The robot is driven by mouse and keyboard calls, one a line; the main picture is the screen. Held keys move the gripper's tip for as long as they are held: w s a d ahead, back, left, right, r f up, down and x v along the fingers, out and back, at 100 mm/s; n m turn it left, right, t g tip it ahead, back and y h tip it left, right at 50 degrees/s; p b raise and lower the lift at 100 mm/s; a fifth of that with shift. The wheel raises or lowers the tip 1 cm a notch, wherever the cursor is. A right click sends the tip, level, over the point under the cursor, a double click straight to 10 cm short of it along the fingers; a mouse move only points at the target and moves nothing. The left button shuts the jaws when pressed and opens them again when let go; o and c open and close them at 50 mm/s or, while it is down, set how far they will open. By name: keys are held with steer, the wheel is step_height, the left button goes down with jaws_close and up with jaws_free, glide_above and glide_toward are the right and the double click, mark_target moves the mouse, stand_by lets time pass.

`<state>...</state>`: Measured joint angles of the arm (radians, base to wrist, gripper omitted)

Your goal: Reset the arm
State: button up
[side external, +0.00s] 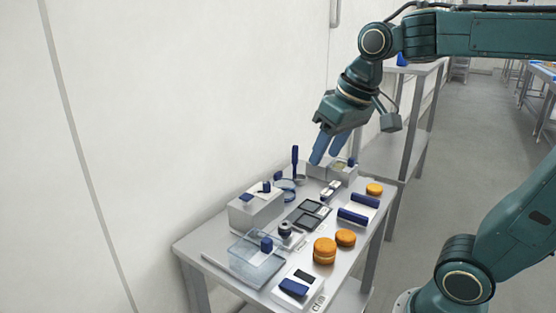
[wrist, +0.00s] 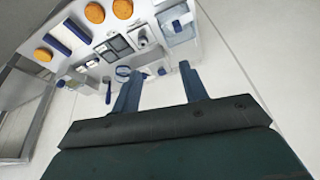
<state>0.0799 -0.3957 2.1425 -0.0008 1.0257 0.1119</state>
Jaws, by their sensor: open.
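My gripper (side external: 328,150) has blue fingers and hangs from my teal arm above the far end of the steel table (side external: 185,246) in the side view. Its fingers point down and stand apart. In the wrist view my gripper (wrist: 158,80) is open, with nothing between the fingers. The table and its objects lie beyond the fingertips, toward the upper left of that view. My gripper appears to touch nothing.
Several orange rounds (side external: 325,249) sit along the table's right side. A clear box (side external: 254,250), grey blocks (side external: 256,211), dark square pans (side external: 308,214) and an upright blue-handled tool (side external: 295,158) crowd the table. A white wall (side external: 150,110) stands close behind. A shelf rack (side external: 415,125) stands beyond.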

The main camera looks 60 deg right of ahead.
steer(key=s+a+f+n+t, duration=0.1)
steer(key=s+f, duration=0.3)
steer(key=s, duration=0.4)
steer(key=shift+s+a+f+n, duration=0.25)
steer(key=shift+a+f+n, duration=0.1)
steer(key=shift+a+n, duration=0.15)
steer(key=shift+o, duration=0.5)
steer(key=shift+s+f, duration=0.25)
steer(key=shift+s, duration=0.1)
steer(key=o, duration=0.7)
steer(key=shift+w, duration=0.15)
steer(key=o, duration=0.4)
steer(key=shift+w+r, duration=0.2)
steer(key=shift+o, duration=0.2)
steer(key=shift+w+d+r, duration=0.1)
steer(key=shift+w+r, duration=0.1)
steer(key=shift+w, duration=0.1)
steer(key=w+d+f+g, duration=0.1)
steer(key=w+d, duration=0.4)
steer(key=w, duration=0.6)
steer(key=w+d+f+g, duration=0.1)
steer(key=w+d+g, duration=0.3)
steer(key=w, duration=0.8)
steer(key=shift+w+d+f, duration=0.2)
steer(key=shift+d+f, duration=0.05)
steer(key=shift+d, duration=0.9)
